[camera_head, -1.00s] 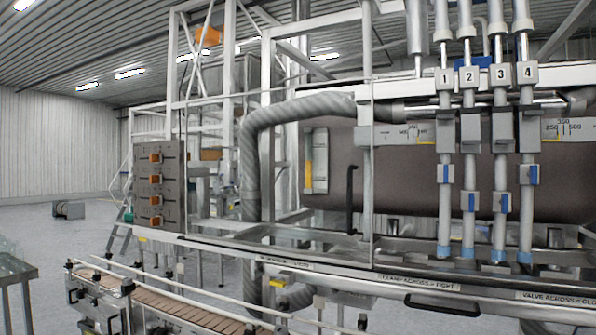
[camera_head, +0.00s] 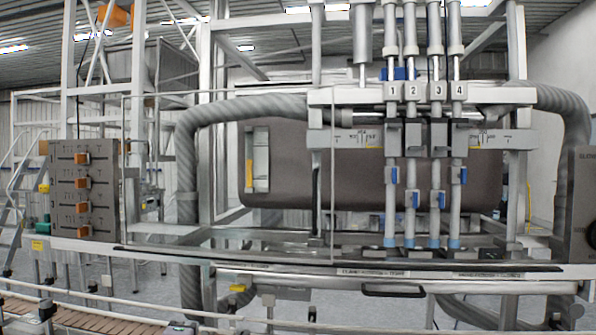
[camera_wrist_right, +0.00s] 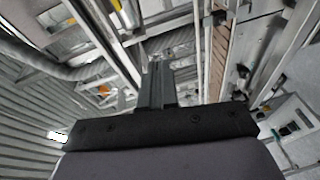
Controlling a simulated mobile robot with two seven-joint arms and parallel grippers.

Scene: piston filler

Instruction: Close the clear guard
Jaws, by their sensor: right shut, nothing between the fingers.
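The clear guard (camera_head: 225,165) is a see-through pane with thin edges at the front left of the filler in the head view. A dark upright handle (camera_head: 317,185) shows near its right edge. The pane stands left of the four numbered filling columns (camera_head: 425,150), whose front looks uncovered. Neither gripper shows in the head view. My right gripper (camera_wrist_right: 157,65) is in the right wrist view, its dark fingers shut and empty, apart from the guard as far as I can tell. My left gripper is out of view.
A control panel with orange knobs (camera_head: 84,190) stands at the left. A long front rail (camera_head: 350,265) with a horizontal handle (camera_head: 393,290) runs below the guard. A conveyor (camera_head: 50,318) lies at the lower left. A grey box with a knob (camera_head: 585,205) is at the right.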

